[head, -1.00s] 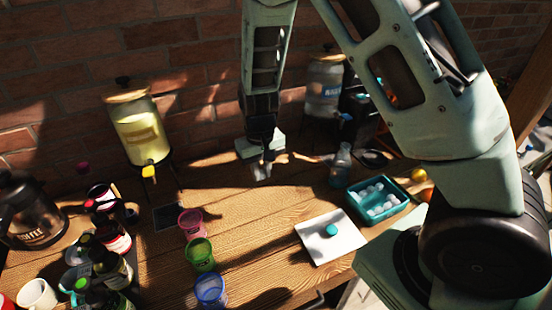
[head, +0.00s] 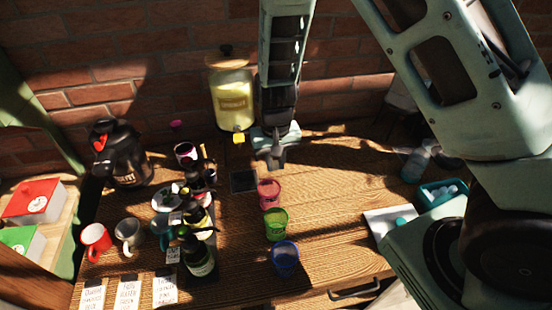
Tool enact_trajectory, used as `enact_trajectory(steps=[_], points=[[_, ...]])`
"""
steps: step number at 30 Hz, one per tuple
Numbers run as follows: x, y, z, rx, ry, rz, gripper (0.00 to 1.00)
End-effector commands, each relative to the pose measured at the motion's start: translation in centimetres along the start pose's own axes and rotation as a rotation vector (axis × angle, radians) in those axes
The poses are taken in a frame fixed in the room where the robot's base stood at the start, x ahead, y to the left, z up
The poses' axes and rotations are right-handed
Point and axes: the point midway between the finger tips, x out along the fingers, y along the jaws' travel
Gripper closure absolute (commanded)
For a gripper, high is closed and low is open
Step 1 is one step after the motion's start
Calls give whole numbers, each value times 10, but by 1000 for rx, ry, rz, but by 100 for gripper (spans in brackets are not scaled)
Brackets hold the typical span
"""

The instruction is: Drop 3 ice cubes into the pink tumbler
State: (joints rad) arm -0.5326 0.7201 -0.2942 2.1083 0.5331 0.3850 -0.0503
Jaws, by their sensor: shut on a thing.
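The pink tumbler (head: 268,192) stands upright on the wooden table, at the back of a row with a green and a blue tumbler. My gripper (head: 276,163) is above and just behind the pink tumbler. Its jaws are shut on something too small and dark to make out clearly. The teal ice container (head: 431,204) with white ice cubes (head: 447,190) is at the right, partly hidden by my arm. The inside of the pink tumbler is too small to read.
The green tumbler (head: 275,223) and blue tumbler (head: 285,258) stand in front. Dark bottles (head: 199,258) crowd the left. A yellow drink dispenser (head: 233,101) stands behind my gripper. A white board (head: 381,221) lies at the right. The table between it and the tumblers is clear.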

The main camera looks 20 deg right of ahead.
Motion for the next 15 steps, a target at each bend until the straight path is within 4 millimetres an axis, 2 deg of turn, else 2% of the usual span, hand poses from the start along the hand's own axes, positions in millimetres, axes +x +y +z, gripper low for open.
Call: enact_trajectory(steps=[1,6,15], points=[[13,0,0,0,0,1,100],[29,0,0,0,1,0,100],[31,0,0,0,1,0,100]])
